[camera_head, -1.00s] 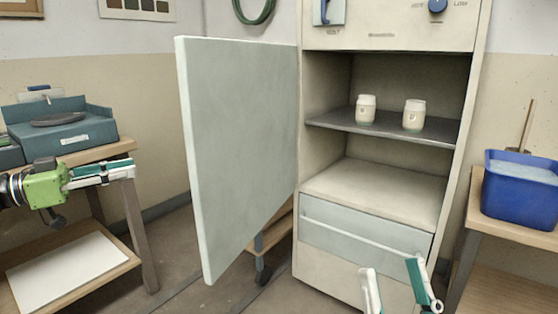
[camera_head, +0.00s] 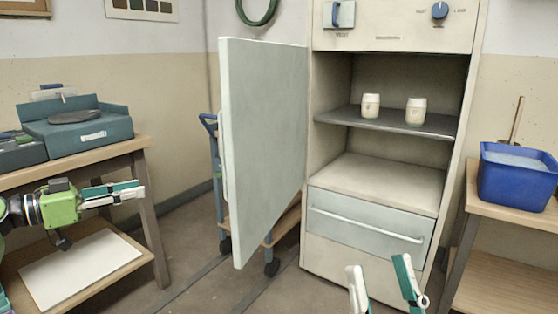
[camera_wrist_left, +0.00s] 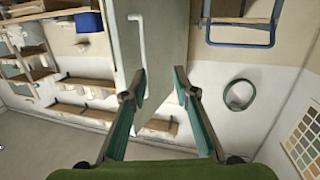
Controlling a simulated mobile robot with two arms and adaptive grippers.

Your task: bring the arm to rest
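My left gripper (camera_head: 138,190) is at the left of the head view, in front of the left workbench and above its lower shelf, with its fingers pointing right. In the left wrist view the left gripper (camera_wrist_left: 160,84) has its fingers spread with nothing between them. My right gripper (camera_head: 379,264) is at the bottom of the head view, in front of the cabinet's drawer. Its two fingers stand apart and no object shows between them. The right arm behind it is out of the picture.
The cabinet door (camera_head: 262,150) stands wide open, left of the cabinet. Two white jars (camera_head: 371,106) (camera_head: 416,111) stand on its shelf (camera_head: 385,122). A blue trolley (camera_head: 215,160) is behind the door. A blue bucket (camera_head: 517,180) stands on the right table.

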